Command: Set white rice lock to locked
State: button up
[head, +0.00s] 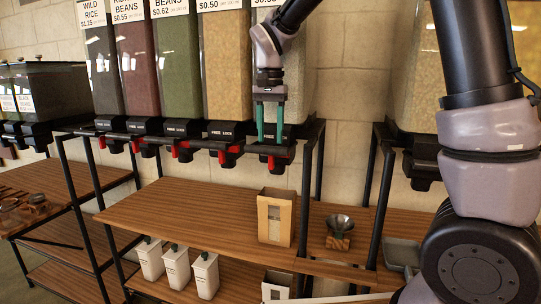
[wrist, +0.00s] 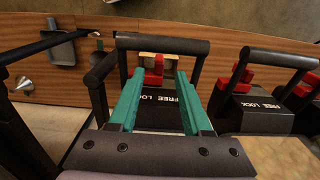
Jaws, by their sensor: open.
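My gripper (head: 270,138) is open and points down at the front of a clear dispenser bin (head: 295,80) of pale grain, whose name label is cut off at the top. In the wrist view my teal fingers (wrist: 160,74) straddle the black dispenser head marked FREE LOCK (wrist: 172,99). A red lock piece (wrist: 153,77) shows between the fingertips, with nothing gripped; I cannot tell whether the fingers touch anything. In the head view red (head: 273,163) shows at the front of this head, just below the fingers. Which lock setting it stands at is unclear.
Neighbouring dispensers (head: 225,135) with black heads and red pieces stand close to the left. Black handle bars (wrist: 165,43) surround the heads. Below are a wooden shelf (head: 190,210), a paper bag (head: 275,218), a metal funnel (head: 340,228) and several white containers (head: 177,265).

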aim_at(279, 160)
notch_tip(279, 160, down, 6)
jog(key=shift+f, duration=0.1)
grip_shut()
